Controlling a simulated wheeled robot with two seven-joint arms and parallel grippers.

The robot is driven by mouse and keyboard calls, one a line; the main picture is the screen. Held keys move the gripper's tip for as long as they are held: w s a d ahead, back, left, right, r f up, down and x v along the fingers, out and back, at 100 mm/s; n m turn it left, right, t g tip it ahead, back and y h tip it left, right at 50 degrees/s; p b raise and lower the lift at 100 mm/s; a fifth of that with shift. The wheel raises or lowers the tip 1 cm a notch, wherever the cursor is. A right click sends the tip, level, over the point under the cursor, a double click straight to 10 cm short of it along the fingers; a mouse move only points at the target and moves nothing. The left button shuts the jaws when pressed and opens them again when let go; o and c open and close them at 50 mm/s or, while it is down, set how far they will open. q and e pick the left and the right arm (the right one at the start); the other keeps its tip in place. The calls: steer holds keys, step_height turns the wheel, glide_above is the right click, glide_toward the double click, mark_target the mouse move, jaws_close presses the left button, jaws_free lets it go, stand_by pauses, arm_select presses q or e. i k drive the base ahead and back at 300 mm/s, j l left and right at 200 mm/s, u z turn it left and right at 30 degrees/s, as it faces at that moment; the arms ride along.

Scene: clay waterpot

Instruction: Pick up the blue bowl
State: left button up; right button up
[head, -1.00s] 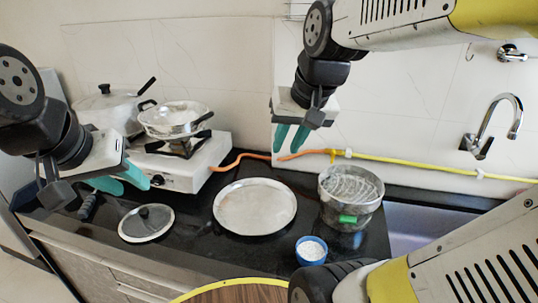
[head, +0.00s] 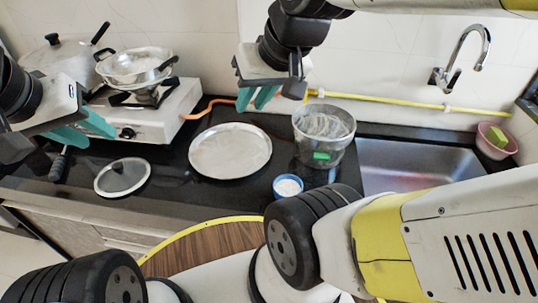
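The small blue bowl (head: 287,187), with white contents, stands on the dark counter at the centre, in front of the steel pot. Part of my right arm comes close in front of it in the picture. My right gripper (head: 257,97), with teal fingers, hangs above the counter behind the steel plate. Its fingers are apart with nothing between them. My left gripper (head: 88,128), also with teal fingers, is at the left near the stove, far from the bowl. Its fingers show a gap and hold nothing that I can see.
A round steel plate (head: 230,151) lies left of the bowl. A steel pot (head: 323,135) with a green label stands behind it. A lid (head: 122,177), a stove (head: 160,112) with pans, and a sink (head: 415,165) with a pink basin (head: 496,141) surround the counter. A wooden round top (head: 215,240) is in front.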

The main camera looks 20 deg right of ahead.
mark_target(285, 186)
steer(key=z, duration=1.35)
